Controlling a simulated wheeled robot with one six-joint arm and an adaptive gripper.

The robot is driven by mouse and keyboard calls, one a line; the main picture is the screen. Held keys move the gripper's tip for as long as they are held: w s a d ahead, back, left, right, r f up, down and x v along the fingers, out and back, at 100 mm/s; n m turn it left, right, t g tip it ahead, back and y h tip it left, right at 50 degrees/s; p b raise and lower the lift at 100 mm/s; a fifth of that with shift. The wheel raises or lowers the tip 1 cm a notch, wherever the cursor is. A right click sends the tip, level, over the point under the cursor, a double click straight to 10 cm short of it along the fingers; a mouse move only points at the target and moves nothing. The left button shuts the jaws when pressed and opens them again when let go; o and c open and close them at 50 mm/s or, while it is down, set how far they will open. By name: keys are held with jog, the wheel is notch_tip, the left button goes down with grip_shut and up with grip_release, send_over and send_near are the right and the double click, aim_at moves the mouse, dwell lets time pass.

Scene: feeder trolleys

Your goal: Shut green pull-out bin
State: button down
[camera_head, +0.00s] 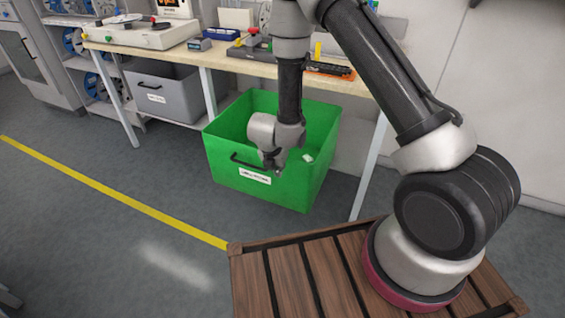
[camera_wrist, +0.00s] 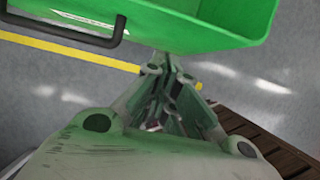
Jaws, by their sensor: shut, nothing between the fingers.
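The green pull-out bin (camera_head: 268,192) stands out from under the bench in the head view. It has a dark handle (camera_head: 245,163) and a white label (camera_head: 255,176) on its front, and a small white item lies inside. The wrist view shows the bin's green wall (camera_wrist: 215,32) and its dark handle (camera_wrist: 75,32) at the top. My gripper (camera_head: 277,170) is shut and empty, close to the bin's front near the handle. In the wrist view my gripper (camera_wrist: 166,62) points down just beside the bin; I cannot tell whether it touches.
The workbench (camera_head: 230,65) carries equipment and small tools. A grey bin (camera_head: 165,95) sits under it to the left. A bench leg (camera_head: 368,165) stands right of the green bin. A yellow line (camera_head: 110,190) crosses the open floor at the left.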

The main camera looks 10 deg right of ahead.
jog(key=shift+w+d+r, duration=0.1)
jog(key=shift+w+d, duration=0.35)
jog(key=shift+w, duration=0.2)
jog(key=shift+w+d+r, duration=0.1)
jog(key=shift+w+d, duration=0.3)
jog(key=shift+w, duration=0.2)
jog(key=shift+w+d, duration=0.1)
